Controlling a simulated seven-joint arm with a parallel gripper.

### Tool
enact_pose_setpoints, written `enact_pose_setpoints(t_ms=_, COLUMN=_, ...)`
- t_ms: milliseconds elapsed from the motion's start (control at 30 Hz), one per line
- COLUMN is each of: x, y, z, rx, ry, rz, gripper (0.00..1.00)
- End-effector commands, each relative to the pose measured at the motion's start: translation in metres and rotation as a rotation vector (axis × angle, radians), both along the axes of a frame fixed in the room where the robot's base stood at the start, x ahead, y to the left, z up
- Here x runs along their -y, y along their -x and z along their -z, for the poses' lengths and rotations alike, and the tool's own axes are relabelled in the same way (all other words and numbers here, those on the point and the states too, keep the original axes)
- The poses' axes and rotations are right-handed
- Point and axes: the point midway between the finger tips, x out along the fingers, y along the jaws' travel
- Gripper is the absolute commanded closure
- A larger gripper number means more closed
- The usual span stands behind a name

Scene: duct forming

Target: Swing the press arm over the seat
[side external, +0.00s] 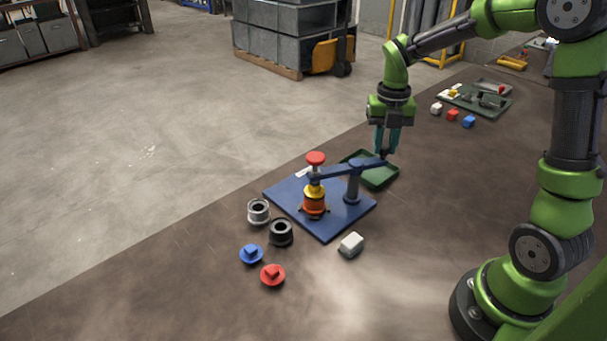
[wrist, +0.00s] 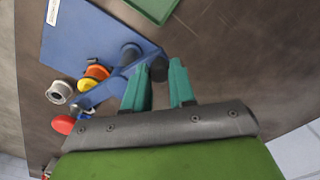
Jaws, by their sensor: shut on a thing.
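The blue press arm (side external: 335,171) is level on its pivot post (side external: 352,185) on a blue base plate (side external: 345,214). Its red-knobbed end (side external: 316,158) lines up above the seat's orange and yellow stack (side external: 314,204) in the side view. The arm also shows in the wrist view (wrist: 103,91), with the red knob (wrist: 63,124) at lower left and the orange piece (wrist: 97,72) beside the arm. My gripper (side external: 388,152) is shut on the arm's other end, a dark handle (wrist: 160,69) between the teal fingers. The seat itself is mostly hidden under the stack.
A green tray (side external: 380,174) lies just behind the plate, below my gripper. A grey ring (side external: 258,211), black ring (side external: 281,233), blue piece (side external: 251,254), red piece (side external: 272,275) and white block (side external: 351,244) lie in front.

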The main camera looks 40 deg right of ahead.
Motion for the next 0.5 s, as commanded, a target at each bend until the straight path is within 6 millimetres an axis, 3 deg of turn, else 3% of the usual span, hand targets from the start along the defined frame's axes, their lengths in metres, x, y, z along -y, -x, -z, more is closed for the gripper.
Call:
enact_pose_setpoints(t_ms=33, x=0.0014, y=-0.002, z=-0.0017, rx=0.009, ry=0.006, rz=-0.003, gripper=0.74)
enact_pose_setpoints(t_ms=200, x=0.001, y=-0.0016, z=-0.0012, rx=0.006, ry=0.003, rz=-0.002, gripper=0.49)
enact_pose_setpoints(t_ms=500, x=0.0005, y=-0.0011, z=-0.0021, rx=0.004, ry=0.003, rz=-0.001, gripper=0.49)
